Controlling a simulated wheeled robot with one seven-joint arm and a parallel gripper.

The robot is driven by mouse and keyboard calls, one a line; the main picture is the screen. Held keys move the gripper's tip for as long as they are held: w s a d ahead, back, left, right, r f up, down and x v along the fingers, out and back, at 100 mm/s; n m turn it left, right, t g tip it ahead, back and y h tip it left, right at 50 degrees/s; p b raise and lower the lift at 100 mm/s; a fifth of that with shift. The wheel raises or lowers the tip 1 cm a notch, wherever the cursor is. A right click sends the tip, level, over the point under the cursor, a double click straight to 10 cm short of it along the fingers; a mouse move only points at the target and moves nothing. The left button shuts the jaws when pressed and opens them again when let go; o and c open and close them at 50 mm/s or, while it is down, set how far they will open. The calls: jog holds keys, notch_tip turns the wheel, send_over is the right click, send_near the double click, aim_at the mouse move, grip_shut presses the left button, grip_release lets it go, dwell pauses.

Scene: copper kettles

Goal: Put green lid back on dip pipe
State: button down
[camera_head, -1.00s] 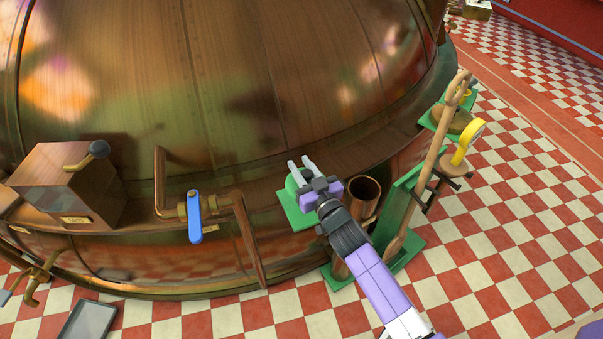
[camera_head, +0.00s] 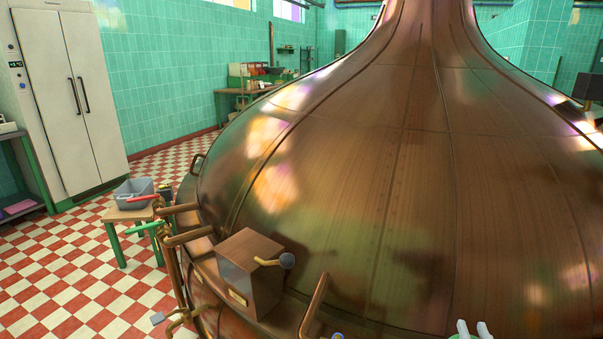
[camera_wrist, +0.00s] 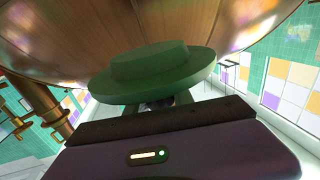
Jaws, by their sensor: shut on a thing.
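The green lid (camera_wrist: 150,68) is a round disc with a raised smaller top, filling the middle of the wrist view. My gripper (camera_wrist: 160,103) is shut on it and holds it in front of the copper kettle. I cannot make out an open dip pipe in either view now.
The big copper kettle (camera_head: 400,170) fills much of the head view. A copper box (camera_head: 248,270) with a handle juts from its lower rim. Copper pipes (camera_head: 180,220) stand left of it. A small table (camera_head: 130,214) holds a grey tub (camera_head: 134,193). Chequered floor lies open at left.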

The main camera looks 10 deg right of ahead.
jog(key=shift+a+r, duration=0.2)
jog(key=shift+a, duration=0.05)
jog(key=s+a+f+n+y, duration=0.2)
jog(key=s+a+f+y, duration=0.1)
jog(key=a+f, duration=0.5)
jog(key=s+a+f+n+t+y, duration=0.1)
jog(key=s+a+f+n+y, duration=0.1)
jog(key=a+f, duration=0.6)
jog(key=s+a+y, duration=0.1)
jog(key=a, duration=0.6)
jog(key=shift+s+y, duration=0.35)
jog(key=shift+y, duration=0.05)
